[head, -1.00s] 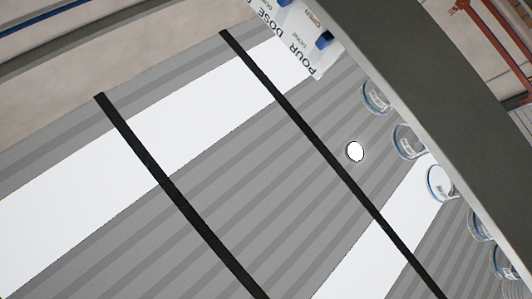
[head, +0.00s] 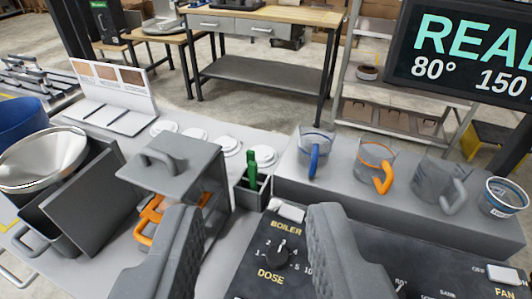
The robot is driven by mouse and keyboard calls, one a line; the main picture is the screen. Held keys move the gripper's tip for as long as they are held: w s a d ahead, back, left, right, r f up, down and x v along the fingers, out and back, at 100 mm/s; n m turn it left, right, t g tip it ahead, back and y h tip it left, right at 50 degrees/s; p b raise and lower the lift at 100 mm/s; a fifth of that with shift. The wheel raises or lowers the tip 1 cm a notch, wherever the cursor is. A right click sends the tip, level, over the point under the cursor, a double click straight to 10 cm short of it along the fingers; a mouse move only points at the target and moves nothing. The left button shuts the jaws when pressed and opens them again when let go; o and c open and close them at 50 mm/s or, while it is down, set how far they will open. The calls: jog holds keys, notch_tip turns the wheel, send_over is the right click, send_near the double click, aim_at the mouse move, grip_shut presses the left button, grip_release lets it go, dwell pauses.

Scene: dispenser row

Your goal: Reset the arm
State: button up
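My gripper (head: 253,212) shows at the bottom of the head view as two dark grey ribbed fingers. They stand wide apart with nothing held between them. The fingers are over the front of the counter. Between and beyond them is a black control panel (head: 262,279) marked BOILER and DOSE, with a knob (head: 278,255). The rest of my arm is not visible.
Glass cups with a blue handle (head: 315,160), an orange handle (head: 382,178) and a grey handle (head: 452,195) stand on a raised grey ledge. A green-handled tool (head: 252,168) stands in a small bin. A grey handled box (head: 170,160) and a metal funnel (head: 43,157) are left. A READY-type screen (head: 470,45) is upper right. A workbench (head: 265,23) is behind.

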jog(key=shift+a, duration=0.1)
notch_tip(320, 180, up, 13)
jog(key=p, duration=1.3)
